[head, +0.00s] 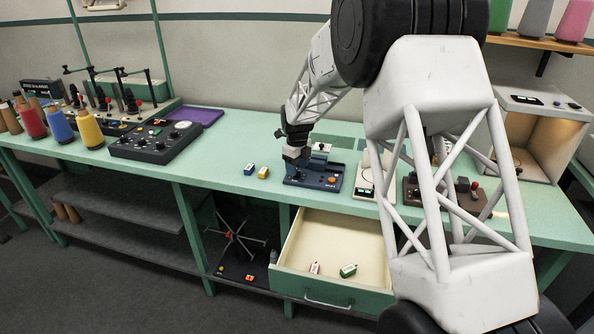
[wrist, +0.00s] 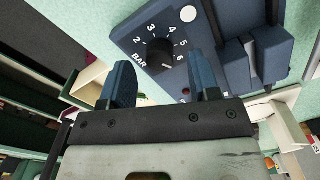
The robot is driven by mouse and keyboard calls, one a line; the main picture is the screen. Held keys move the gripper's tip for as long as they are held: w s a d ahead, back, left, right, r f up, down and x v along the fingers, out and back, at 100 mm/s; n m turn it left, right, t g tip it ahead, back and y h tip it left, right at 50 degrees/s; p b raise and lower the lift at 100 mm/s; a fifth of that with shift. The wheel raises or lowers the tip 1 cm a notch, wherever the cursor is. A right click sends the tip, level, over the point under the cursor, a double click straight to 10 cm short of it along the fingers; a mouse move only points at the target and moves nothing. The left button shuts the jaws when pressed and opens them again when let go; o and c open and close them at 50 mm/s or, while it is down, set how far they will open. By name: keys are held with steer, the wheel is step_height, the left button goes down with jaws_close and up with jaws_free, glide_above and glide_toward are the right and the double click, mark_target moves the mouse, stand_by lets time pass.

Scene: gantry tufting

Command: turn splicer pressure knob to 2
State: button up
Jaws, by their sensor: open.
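The splicer (head: 313,177) is a dark blue box on the green bench, below my gripper (head: 293,152) in the head view. In the wrist view its panel (wrist: 207,28) carries the black pressure knob (wrist: 160,53), with a dial marked 2 to 6 and "BAR". A pale mark shows on the knob's lower side, towards the 6; its exact reading is hard to tell. My gripper (wrist: 164,80) is open, its two blue fingers apart on either side of the knob in the picture. Whether they touch it cannot be told. In the head view my wrist hides the knob.
An open drawer (head: 335,241) with two small items juts out below the splicer. A control panel (head: 155,141) is further left.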

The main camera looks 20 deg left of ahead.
steer(key=shift+f, duration=0.9)
steer(key=shift+c, duration=0.4)
steer(key=c, duration=0.8)
steer(key=shift+c, duration=0.2)
